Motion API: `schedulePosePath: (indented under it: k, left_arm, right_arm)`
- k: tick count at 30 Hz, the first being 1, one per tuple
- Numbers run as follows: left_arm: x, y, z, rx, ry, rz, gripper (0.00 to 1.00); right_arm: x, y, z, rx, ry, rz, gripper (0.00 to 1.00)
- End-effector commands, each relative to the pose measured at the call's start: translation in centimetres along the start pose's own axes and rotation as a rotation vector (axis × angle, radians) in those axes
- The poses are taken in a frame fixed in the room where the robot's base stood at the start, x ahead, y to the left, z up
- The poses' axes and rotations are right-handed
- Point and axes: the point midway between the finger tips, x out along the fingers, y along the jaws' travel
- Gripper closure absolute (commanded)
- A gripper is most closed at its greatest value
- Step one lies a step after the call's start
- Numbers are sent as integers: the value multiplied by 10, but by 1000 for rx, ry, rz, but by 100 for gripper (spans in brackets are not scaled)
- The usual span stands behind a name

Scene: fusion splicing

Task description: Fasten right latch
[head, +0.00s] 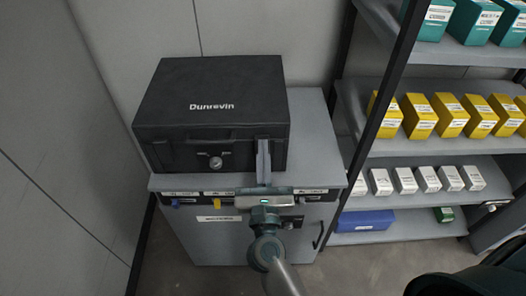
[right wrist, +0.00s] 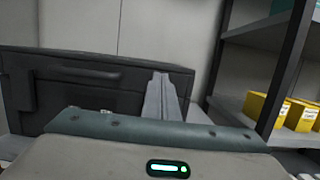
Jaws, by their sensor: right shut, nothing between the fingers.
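A black box (head: 212,95) marked "Dunrevin" stands on a grey cabinet top, its lid down. It has a round key lock (head: 216,162) in the middle of its front. My right gripper (head: 263,146) is in front of the right part of the box front, its fingers together and empty, pointing at the box. The right wrist view shows the fingers (right wrist: 160,80) against the box (right wrist: 90,78) near its right end. The right latch is hidden behind the fingers; I cannot tell its position or whether they touch it. My left gripper is out of view.
The grey cabinet (head: 325,150) has labelled drawer fronts below the box. An open shelf rack at right holds yellow boxes (head: 452,115), white boxes (head: 405,181) and a blue bin (head: 362,221). A wall stands close at left.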

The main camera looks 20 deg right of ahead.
Motion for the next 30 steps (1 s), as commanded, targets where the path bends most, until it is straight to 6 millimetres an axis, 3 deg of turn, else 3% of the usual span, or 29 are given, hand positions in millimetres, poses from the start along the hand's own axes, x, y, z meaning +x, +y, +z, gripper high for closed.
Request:
schedulePosePath:
  k: [2, 6, 21, 30]
  left_arm:
    - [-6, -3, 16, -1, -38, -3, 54]
    - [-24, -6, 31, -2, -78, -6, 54]
    - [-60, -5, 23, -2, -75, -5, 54]
    - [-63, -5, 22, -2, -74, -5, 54]
  right_arm:
    - [2, 0, 7, 0, 0, 0, 100]
    - [-7, -22, 27, -3, 2, 0, 100]
    - [-37, -89, 79, -2, 1, 1, 100]
    - [-42, -100, 86, -1, 0, 0, 100]
